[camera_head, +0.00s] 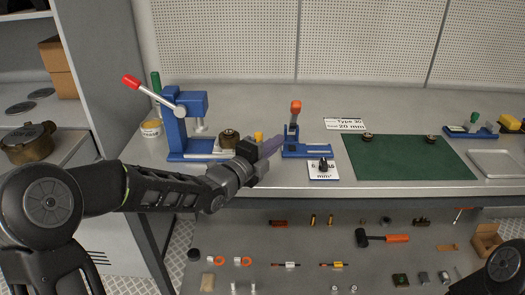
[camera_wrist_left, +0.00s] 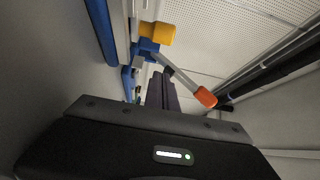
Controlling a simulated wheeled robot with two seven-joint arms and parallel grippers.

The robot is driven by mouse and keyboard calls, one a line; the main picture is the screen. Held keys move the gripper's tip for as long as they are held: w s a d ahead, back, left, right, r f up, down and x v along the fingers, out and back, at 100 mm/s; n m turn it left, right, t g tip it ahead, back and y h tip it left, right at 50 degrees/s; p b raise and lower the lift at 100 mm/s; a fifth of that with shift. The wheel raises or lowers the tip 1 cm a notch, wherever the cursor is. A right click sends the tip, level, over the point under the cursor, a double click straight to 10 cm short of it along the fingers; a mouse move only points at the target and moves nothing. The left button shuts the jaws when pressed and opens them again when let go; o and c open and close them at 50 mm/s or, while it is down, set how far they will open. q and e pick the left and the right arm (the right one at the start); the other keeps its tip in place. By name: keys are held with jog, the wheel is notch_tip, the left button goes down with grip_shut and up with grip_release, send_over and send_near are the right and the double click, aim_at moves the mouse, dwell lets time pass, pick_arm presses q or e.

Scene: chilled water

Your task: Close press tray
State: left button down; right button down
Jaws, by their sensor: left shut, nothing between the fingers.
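The blue press (camera_head: 186,125) with a red-knobbed lever stands at the left of the bench. Its low tray (camera_head: 202,147) reaches out to the right, and a round brass-and-dark part (camera_head: 229,139) sits at that end. A yellow knob (camera_head: 259,136) shows just beyond my left gripper (camera_head: 271,146). My left gripper is shut and empty, its fingers pointing right, between the press and a smaller blue tool. The gripper and wrist hide part of the tray's end; I cannot tell whether they touch it.
The small blue tool (camera_head: 306,150) with an orange-tipped lever (camera_head: 295,107) stands close to the fingers. A white card (camera_head: 323,174) with a dark part lies in front. A green mat (camera_head: 407,157) lies to the right. A tin (camera_head: 151,129) stands left of the press.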

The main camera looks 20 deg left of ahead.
pick_arm(q)
jog(key=a, duration=0.2)
jog(key=a+p, duration=0.1)
jog(key=shift+w+a+r, duration=0.1)
jog(key=shift+w+a, duration=0.05)
jog(key=shift+w, duration=0.15)
jog(key=shift+a, duration=0.2)
jog(key=shift+a, duration=0.15)
